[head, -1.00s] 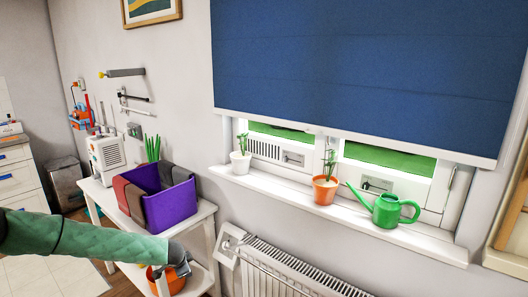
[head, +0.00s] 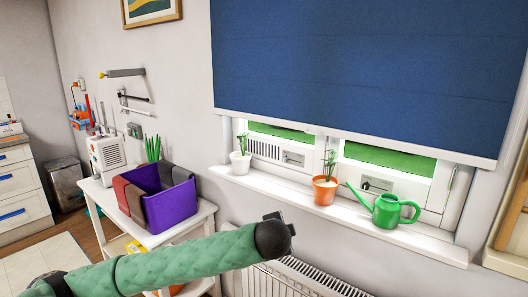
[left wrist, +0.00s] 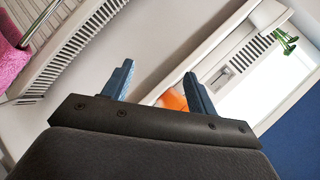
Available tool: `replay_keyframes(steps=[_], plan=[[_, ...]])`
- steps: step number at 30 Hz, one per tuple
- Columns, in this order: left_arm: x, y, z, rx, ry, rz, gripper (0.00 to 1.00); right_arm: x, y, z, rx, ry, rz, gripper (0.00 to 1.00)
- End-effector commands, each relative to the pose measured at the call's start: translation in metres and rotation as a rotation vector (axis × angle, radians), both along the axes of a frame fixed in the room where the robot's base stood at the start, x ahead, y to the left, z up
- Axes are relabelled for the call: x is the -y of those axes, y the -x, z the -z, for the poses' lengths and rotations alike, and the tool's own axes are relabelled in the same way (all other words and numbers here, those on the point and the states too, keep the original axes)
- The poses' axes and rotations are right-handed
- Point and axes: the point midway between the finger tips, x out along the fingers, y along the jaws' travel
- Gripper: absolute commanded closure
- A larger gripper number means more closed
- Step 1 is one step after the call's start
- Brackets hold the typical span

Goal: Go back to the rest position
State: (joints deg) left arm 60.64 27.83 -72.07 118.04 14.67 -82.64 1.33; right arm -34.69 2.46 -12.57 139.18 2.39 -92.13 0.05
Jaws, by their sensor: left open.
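My left arm comes in from the left in the head view and ends in a dark wrist with my left gripper (head: 276,217), in front of the wall below the window sill. The wrist hides part of the radiator. In the left wrist view the left gripper (left wrist: 157,78) has two blue fingers set wide apart, with nothing held between them. An orange shape (left wrist: 174,101) shows behind the fingers, apparently the orange pot on the sill. My right gripper is not in view.
The window sill (head: 420,243) carries a white pot (head: 240,162), an orange pot (head: 324,190) and a green watering can (head: 386,211). A white radiator (head: 318,279) stands below. A purple bin (head: 170,207) sits on a white shelf unit (head: 200,217) at left.

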Motion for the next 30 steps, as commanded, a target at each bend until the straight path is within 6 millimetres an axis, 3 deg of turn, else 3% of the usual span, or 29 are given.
replay_keyframes(steps=[7,16,23,30], plan=[[0.005,0.040,-0.020,-0.018,0.141,-0.045,0.42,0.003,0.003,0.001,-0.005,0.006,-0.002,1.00],[-0.018,0.073,-0.025,-0.068,0.312,-0.141,0.42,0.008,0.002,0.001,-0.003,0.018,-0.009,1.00],[-0.047,0.094,-0.012,-0.123,0.433,-0.231,0.42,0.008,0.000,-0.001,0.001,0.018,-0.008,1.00],[-0.081,0.116,0.014,-0.187,0.545,-0.332,0.42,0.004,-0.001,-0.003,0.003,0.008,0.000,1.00]])
